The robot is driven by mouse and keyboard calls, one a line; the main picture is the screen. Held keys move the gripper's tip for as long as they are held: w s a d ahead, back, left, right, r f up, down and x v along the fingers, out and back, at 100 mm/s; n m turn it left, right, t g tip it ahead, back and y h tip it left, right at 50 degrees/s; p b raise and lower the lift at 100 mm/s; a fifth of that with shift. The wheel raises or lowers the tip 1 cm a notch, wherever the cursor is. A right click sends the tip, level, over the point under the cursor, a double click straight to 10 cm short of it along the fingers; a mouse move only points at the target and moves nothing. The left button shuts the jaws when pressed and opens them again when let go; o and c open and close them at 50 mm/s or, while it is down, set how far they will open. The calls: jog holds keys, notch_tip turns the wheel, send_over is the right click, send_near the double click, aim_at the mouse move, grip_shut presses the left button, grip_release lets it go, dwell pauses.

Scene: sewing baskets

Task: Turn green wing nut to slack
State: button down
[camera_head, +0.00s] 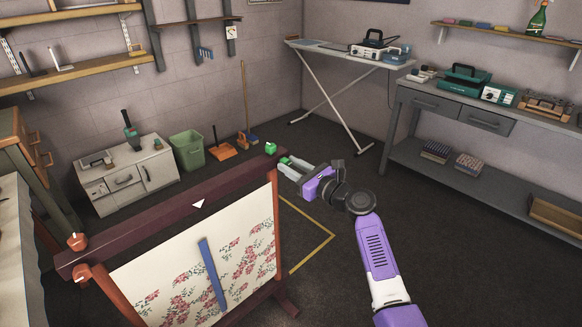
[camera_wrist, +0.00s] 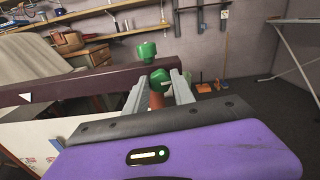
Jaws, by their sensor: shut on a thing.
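A frame (camera_head: 150,215) with a dark maroon top beam holds cream floral cloth (camera_head: 190,275). Two green parts show at the beam's right end. One green knob (camera_head: 271,148) stands on top of the beam; it also shows in the wrist view (camera_wrist: 147,50). The other, a green wing nut (camera_wrist: 158,84), sits between my gripper's fingers just above an orange post. My gripper (camera_head: 288,163) reaches in from the right and is shut on this nut; the head view shows only a little green there (camera_head: 285,160). The wrist view also shows my gripper (camera_wrist: 160,88).
Orange knobs (camera_head: 77,242) sit at the beam's left end. A blue strip (camera_head: 212,272) lies against the cloth. A green bin (camera_head: 188,150), a low cabinet (camera_head: 130,175) and an ironing board (camera_head: 345,55) stand behind. A grey workbench (camera_head: 470,125) is at right. Open floor surrounds my arm.

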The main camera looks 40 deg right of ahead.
jog(key=shift+f+n+b, duration=0.15)
jog(key=shift+n+b, duration=3.7)
jog(key=shift+n, duration=1.95)
jog(key=shift+f+n+b, duration=0.2)
jog(key=shift+n+b, duration=3.6)
jog(key=shift+n, duration=2)
jog(key=shift+f+n+b, duration=0.15)
jog(key=shift+n+b, duration=3.7)
jog(key=shift+n, duration=1.95)
jog(key=c, duration=1.1)
grip_release()
jog(key=shift+r, duration=0.1)
jog(key=shift+o, duration=0.2)
